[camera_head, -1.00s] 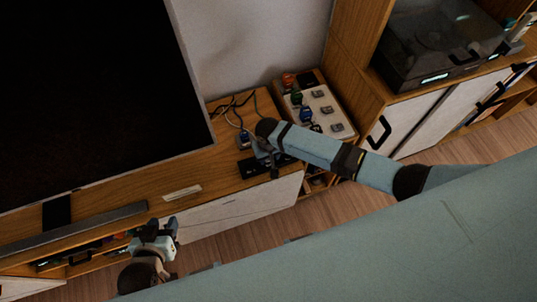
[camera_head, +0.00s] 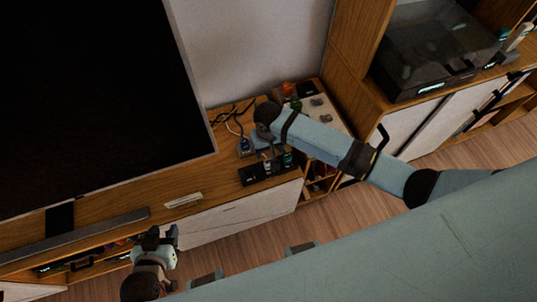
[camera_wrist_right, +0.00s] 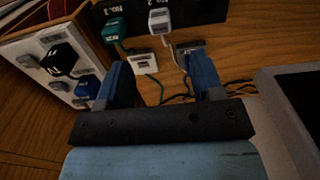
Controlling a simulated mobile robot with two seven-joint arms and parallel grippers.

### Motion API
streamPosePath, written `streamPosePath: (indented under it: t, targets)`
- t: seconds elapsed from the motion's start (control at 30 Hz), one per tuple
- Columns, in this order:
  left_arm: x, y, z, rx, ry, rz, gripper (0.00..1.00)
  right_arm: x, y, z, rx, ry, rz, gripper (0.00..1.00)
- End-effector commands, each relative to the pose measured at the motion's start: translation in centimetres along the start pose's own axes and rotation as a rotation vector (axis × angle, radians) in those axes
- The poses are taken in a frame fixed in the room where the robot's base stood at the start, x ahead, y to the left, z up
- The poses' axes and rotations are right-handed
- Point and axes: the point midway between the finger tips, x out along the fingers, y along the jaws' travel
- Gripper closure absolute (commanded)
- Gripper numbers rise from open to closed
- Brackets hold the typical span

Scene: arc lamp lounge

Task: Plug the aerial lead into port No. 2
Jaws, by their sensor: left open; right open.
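A black port strip (camera_head: 258,174) lies on the cabinet top; the right wrist view shows it (camera_wrist_right: 205,14) with white port labels, partly cut off. I read "No. 2" near a white plug (camera_wrist_right: 159,20) at the strip; a green plug (camera_wrist_right: 116,30) is beside it. A loose white connector (camera_wrist_right: 145,63) and a grey one (camera_wrist_right: 189,47) lie close by on the wood. I cannot tell which lead is the aerial. My right gripper (camera_wrist_right: 160,76) is open, its blue fingers either side of nothing, above these connectors. My left gripper (camera_head: 160,236) is open at lower left, away from the strip.
A white board (camera_wrist_right: 38,48) holding black and blue plugs stands left in the wrist view; my right arm partly covers it in the head view. Thin leads (camera_head: 232,112) tangle behind the strip. A large TV (camera_head: 90,100) flanks the left. A small pale label (camera_head: 184,200) lies on the cabinet.

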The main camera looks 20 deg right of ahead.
Motion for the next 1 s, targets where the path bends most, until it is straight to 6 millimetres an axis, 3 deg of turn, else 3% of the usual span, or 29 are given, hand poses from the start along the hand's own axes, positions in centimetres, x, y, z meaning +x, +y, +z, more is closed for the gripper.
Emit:
streamPosePath:
  t: [0.1, 0.23, 0.87, 1.0]
  targets:
    - [-0.1, 0.0, -0.1, 0.002, -0.001, 0.0, 0.57, -1.7, 0.0, 0.0, 0.0, 0.0, 0.0, 0.39]
    - [-0.2, 0.0, -0.1, 0.003, 0.0, 0.0, 0.57, -2.6, 0.0, 0.0, 0.0, 0.0, 0.0, 0.39]
    - [-0.2, 0.0, -0.1, 0.004, 0.0, -0.001, 0.57, -2.8, 0.0, 0.1, 0.0, 0.001, -0.002, 0.39]
    - [-0.8, 0.0, -0.9, 0.005, 0.0, -0.002, 0.57, -2.9, -1.0, 1.2, -0.022, 0.039, -0.06, 0.39]
